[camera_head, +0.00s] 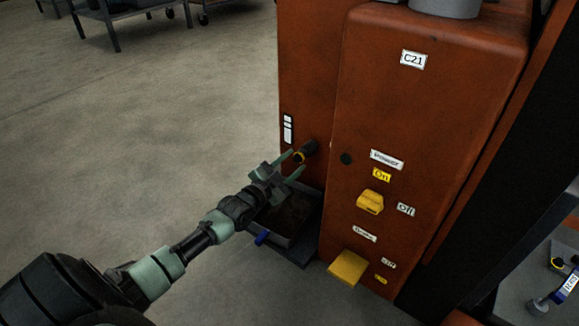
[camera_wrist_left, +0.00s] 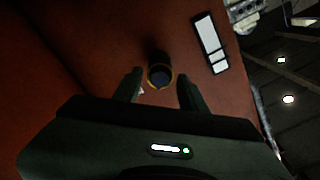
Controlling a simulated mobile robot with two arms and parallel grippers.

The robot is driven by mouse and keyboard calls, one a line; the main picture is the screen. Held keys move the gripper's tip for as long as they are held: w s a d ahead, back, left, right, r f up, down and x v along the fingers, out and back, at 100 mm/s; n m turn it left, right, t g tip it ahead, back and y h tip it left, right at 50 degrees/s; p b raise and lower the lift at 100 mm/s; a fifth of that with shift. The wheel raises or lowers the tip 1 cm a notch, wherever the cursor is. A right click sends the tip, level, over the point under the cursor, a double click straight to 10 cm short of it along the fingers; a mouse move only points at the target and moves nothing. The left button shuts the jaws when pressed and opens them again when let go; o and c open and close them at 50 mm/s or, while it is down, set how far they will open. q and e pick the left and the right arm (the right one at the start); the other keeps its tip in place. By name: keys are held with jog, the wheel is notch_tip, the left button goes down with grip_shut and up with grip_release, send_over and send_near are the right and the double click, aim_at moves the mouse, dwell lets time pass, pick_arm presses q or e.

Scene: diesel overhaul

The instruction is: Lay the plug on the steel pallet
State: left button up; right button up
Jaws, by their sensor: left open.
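The plug appears to be the dark round fitting with a yellow ring (camera_head: 306,150) on the left side of the orange machine. It also shows in the left wrist view (camera_wrist_left: 160,74), set against the orange wall. My left gripper (camera_head: 295,163) is open and points at this fitting. In the left wrist view its fingers stand on either side of the fitting, with gaps; whether they reach past it I cannot tell. I cannot clearly identify the steel pallet. My right gripper is out of view.
A grey pan (camera_head: 284,240) with dark contents sits on the floor below the fitting. The orange machine (camera_head: 420,120) has a yellow switch (camera_head: 370,202) and a yellow pedal-like block (camera_head: 348,267). A grey surface with small items (camera_head: 535,275) is at the lower right.

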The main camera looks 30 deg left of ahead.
pick_arm(q)
grip_shut()
jog(key=shift+s, duration=0.1)
